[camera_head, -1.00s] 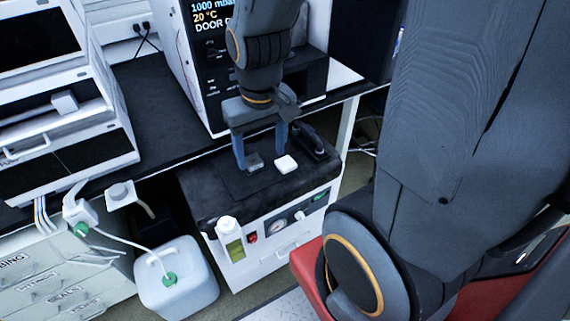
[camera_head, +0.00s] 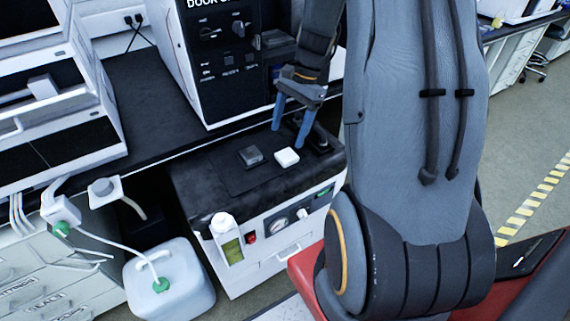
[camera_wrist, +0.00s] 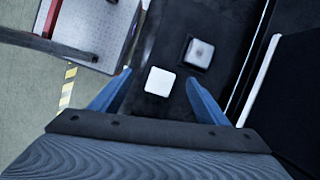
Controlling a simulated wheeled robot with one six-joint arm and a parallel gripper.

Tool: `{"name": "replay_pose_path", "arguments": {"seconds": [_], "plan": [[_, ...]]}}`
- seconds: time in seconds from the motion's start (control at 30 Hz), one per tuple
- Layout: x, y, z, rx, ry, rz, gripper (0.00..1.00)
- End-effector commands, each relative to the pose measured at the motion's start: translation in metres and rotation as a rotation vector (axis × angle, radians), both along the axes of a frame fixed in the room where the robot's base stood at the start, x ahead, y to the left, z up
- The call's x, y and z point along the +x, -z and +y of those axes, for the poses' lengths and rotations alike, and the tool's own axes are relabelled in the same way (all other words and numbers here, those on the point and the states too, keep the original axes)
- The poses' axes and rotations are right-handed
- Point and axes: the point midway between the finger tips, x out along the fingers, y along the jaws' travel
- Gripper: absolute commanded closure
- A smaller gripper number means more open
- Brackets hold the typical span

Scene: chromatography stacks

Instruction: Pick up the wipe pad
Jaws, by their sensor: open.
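A small white square pad, which looks like the wipe pad (camera_head: 286,157), lies on a dark mat on top of the low black-topped cabinet. It also shows in the wrist view (camera_wrist: 159,81), between the fingertips in the picture. My gripper (camera_head: 289,134) is open and empty, its two blue fingers pointing down just above and behind the white pad. In the wrist view the gripper (camera_wrist: 158,77) has its fingers spread wide on either side of the pad, without visible contact. A small dark grey block (camera_head: 250,155) lies just left of the pad.
A dark object (camera_head: 318,138) stands right of the pad, near my right finger. A bottle with yellow-green liquid (camera_head: 228,239) is at the cabinet's front left. The instrument with knobs (camera_head: 222,60) stands behind on the bench. A white jug (camera_head: 170,285) is on the floor.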

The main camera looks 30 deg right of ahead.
Motion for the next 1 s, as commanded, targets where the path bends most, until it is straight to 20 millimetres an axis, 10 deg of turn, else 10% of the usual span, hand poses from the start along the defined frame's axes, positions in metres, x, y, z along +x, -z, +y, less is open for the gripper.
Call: {"name": "replay_pose_path", "arguments": {"seconds": [0.23,1.0], "plan": [[0.016,0.03,-0.029,0.067,0.198,0.051,0.31],[0.012,0.099,0.001,0.066,0.198,0.05,0.31]]}}
